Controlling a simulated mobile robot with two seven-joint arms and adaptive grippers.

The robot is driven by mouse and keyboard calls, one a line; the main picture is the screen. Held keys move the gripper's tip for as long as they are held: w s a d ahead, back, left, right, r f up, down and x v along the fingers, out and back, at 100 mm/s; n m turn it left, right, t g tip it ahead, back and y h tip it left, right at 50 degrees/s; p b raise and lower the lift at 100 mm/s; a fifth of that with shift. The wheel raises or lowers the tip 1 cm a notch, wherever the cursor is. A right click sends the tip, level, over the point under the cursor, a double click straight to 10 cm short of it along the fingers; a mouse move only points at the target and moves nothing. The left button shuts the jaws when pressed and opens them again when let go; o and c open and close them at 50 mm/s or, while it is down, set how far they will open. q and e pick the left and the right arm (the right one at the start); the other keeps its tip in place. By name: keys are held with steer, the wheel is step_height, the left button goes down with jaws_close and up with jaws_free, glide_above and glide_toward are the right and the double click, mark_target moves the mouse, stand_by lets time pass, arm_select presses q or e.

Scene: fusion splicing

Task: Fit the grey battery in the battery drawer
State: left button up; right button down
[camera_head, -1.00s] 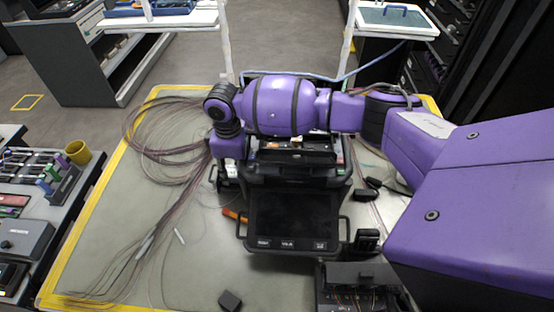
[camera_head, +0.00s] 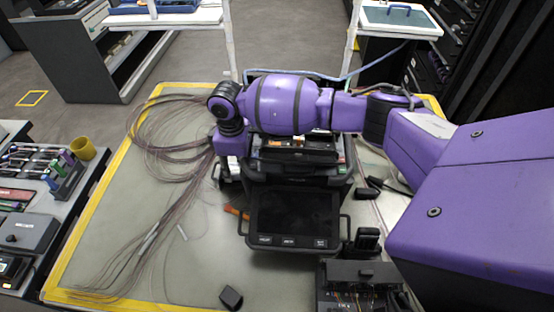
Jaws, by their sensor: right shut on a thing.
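My right gripper (camera_head: 228,165) points down at the left side of the black fusion splicer (camera_head: 293,218), near its rear. Its arm reaches across above the splicer from the right. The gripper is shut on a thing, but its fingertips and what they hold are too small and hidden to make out. I cannot pick out the battery drawer; the arm and the splicer's body cover that area. A small dark block (camera_head: 231,297) lies on the mat at the front; I cannot tell whether it is a battery. My left gripper is not in view.
Thin fibre coils (camera_head: 165,130) spread over the left of the yellow-edged mat (camera_head: 205,265). A dark device (camera_head: 362,280) stands at front right, and small black pieces (camera_head: 367,190) lie right of the splicer. A yellow cup (camera_head: 83,148) stands on the left bench.

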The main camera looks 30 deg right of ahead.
steer(key=shift+w, duration=0.1)
stand_by(0.6)
steer(key=c, duration=1.1)
jaws_free()
steer(key=shift+o, duration=0.3)
